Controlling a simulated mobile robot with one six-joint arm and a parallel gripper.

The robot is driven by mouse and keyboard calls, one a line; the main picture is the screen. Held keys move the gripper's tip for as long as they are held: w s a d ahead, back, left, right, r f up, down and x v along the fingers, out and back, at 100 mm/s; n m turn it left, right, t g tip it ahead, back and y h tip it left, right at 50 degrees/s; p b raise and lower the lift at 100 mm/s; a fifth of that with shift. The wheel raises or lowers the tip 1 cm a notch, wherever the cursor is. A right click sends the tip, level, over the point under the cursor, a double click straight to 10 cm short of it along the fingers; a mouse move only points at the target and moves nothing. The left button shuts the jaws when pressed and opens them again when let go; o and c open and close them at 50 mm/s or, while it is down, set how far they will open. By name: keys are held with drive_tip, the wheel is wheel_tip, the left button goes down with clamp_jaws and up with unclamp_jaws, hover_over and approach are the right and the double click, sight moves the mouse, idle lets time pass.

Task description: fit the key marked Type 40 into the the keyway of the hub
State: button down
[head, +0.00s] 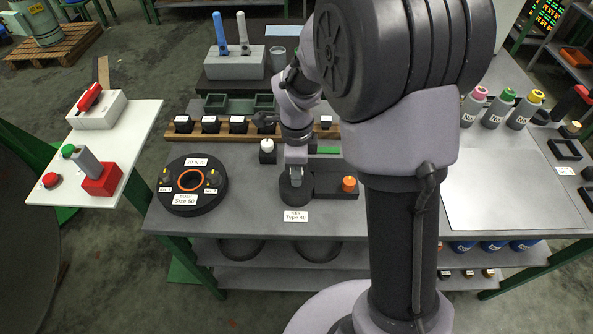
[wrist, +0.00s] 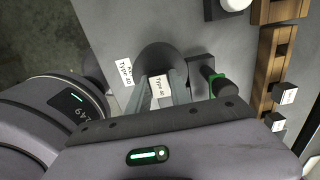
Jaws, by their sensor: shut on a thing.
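My gripper (head: 296,170) points down over a round dark holder (head: 289,194) at the front middle of the bench. In the wrist view my gripper (wrist: 160,92) is shut on a small key (wrist: 158,88) with a white Type 40 label. The key is at or just above the holder (wrist: 158,55); I cannot tell whether they touch. A KEY Type 40 card (head: 296,216) lies in front of the holder.
A dark block with an orange knob (head: 348,183) stands right of the holder. A white knob (head: 267,145) and a wooden rail (head: 222,136) with several black pieces are behind. Bare bench lies between the fixture and holder. My arm hides the bench's right middle.

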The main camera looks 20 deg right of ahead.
drive_tip(key=shift+r+p, duration=1.1)
drive_tip(key=shift+r, duration=0.65)
drive_tip(key=shift+f+b, duration=2.3)
drive_tip(key=shift+b, duration=0.05)
drive_tip(key=c, duration=1.1)
unclamp_jaws()
wheel_tip(320, 180, up, 18)
drive_tip(key=p, duration=0.7)
drive_tip(key=shift+f, duration=0.2)
